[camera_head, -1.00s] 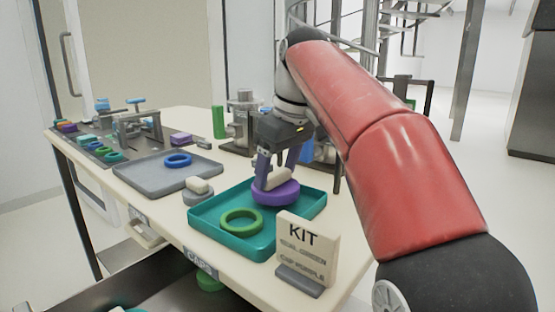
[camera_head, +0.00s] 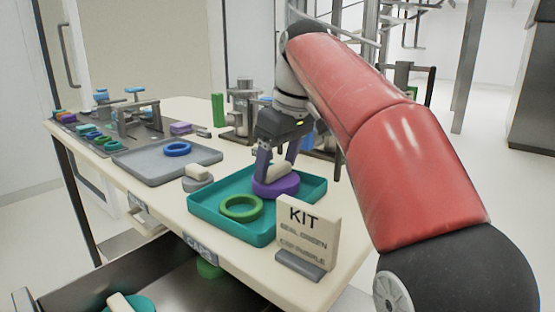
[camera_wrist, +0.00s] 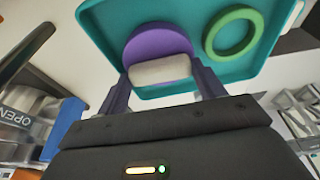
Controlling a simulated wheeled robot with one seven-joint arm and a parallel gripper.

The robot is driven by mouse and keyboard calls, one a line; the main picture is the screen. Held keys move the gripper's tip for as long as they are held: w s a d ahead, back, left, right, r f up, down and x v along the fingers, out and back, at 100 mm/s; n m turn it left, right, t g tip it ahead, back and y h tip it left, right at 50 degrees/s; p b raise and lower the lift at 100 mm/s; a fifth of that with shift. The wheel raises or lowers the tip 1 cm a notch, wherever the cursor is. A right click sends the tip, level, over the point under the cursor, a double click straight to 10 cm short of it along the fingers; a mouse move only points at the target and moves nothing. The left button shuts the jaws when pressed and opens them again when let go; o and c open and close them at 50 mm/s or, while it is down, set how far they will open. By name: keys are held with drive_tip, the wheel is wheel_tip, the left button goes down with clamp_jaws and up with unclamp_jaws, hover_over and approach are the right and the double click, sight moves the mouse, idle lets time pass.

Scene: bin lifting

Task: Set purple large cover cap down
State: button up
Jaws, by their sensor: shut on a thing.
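The purple large cover cap (camera_head: 282,186) is a thick disc with a cream grip block (camera_head: 278,173) on top. It is at the teal tray (camera_head: 205,208), right of a green ring (camera_head: 240,208) lying in it. My gripper (camera_head: 273,168) points down with its fingers on either side of the cream block, shut on it. In the wrist view the purple cap (camera_wrist: 155,42) shows beyond the block, with the teal tray behind. Whether the cap's underside touches the tray floor is hard to tell.
A sign reading KIT (camera_head: 308,230) stands at the tray's front right corner. A grey tray (camera_head: 140,165) with a blue ring (camera_head: 177,149) lies to the left, and a grey cap with a cream block (camera_head: 197,178) sits between the trays. Metal fixtures stand behind.

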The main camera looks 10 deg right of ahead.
drive_tip(key=shift+f, duration=0.2)
drive_tip(key=o, duration=1.1)
